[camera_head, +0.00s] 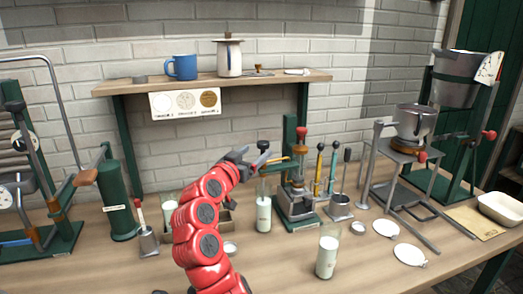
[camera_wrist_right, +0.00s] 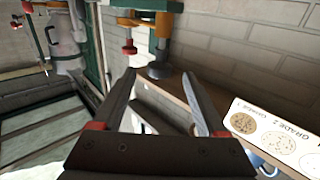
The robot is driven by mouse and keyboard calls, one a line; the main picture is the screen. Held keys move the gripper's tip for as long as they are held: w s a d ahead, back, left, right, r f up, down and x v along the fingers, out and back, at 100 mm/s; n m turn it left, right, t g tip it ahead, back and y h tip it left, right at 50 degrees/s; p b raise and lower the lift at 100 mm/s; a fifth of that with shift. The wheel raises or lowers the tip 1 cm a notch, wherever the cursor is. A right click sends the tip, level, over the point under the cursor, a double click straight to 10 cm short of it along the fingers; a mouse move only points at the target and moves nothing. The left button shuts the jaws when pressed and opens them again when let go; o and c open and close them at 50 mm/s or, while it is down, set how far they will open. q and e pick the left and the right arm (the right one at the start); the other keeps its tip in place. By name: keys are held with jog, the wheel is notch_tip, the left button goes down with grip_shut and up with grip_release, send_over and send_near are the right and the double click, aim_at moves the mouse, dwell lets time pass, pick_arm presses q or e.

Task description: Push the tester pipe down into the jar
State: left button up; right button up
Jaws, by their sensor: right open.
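My right gripper (camera_head: 266,152) is at the end of the red arm, raised above the table near the middle. In the right wrist view its two fingers (camera_wrist_right: 159,74) are spread with nothing between them. Just below the gripper in the head view stands a clear glass jar (camera_head: 264,213) partly filled with white liquid. Another such jar (camera_head: 327,256) stands nearer the front edge. I cannot tell for certain which thing is the tester pipe, or which jar the task names. My left gripper is not in view.
A metal device with a green post and red knob (camera_head: 301,134) stands right of the gripper. Several black-knobbed tools and a metal cup (camera_head: 341,208) are beside it. The wall shelf (camera_head: 205,82) holds a blue mug (camera_head: 182,68). White discs (camera_head: 410,254) lie at front right.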

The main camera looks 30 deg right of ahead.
jog(key=v, duration=1.2)
jog(key=shift+b, duration=0.4)
